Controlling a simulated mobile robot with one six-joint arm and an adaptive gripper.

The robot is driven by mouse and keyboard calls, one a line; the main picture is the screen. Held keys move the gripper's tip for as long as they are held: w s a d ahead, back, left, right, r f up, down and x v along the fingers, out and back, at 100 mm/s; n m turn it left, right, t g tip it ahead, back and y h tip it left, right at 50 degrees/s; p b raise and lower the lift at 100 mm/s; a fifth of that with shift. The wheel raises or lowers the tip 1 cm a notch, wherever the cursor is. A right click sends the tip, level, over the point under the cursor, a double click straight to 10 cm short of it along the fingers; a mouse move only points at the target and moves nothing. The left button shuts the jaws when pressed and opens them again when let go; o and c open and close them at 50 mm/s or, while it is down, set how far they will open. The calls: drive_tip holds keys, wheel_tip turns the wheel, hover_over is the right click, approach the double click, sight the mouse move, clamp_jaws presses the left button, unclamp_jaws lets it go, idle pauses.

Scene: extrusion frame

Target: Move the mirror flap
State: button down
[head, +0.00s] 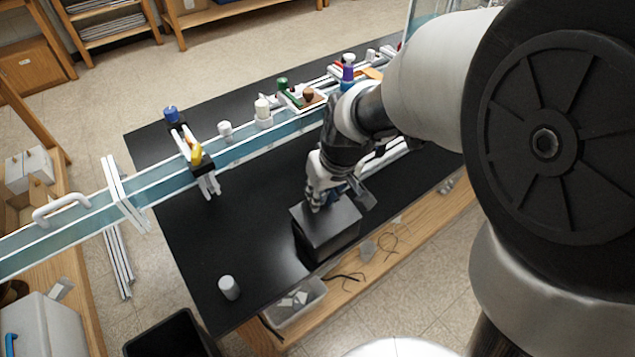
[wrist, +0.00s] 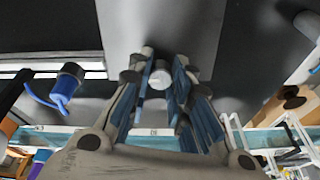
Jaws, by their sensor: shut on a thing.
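The mirror flap looks to be the smooth dark grey panel (head: 326,238) on the black table, near its front edge. It fills the upper middle of the wrist view (wrist: 150,28). A pale round knob (wrist: 160,76) stands out from it. My gripper (head: 318,196) is over the panel's upper edge in the head view. In the wrist view its blue-padded fingers (wrist: 160,85) are on both sides of the knob and shut on it. The exact finger contact is partly hidden, and my gripper covers the knob in the head view.
A grey cylinder (head: 229,288) stands at the table's front left. A clear rail (head: 262,140) crosses the table, with several coloured knobs behind it. A yellow-handled clamp (head: 196,155) sits at the rail's left. Bare black tabletop (head: 240,230) lies left of the panel.

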sight(335, 226)
drive_tip(key=shift+s+d+r, duration=0.45)
drive_tip(key=shift+s+r, duration=0.05)
drive_tip(key=shift+s, duration=0.15)
idle(0.9)
drive_tip(key=c, duration=1.4)
unclamp_jaws()
drive_tip(key=v, duration=1.2)
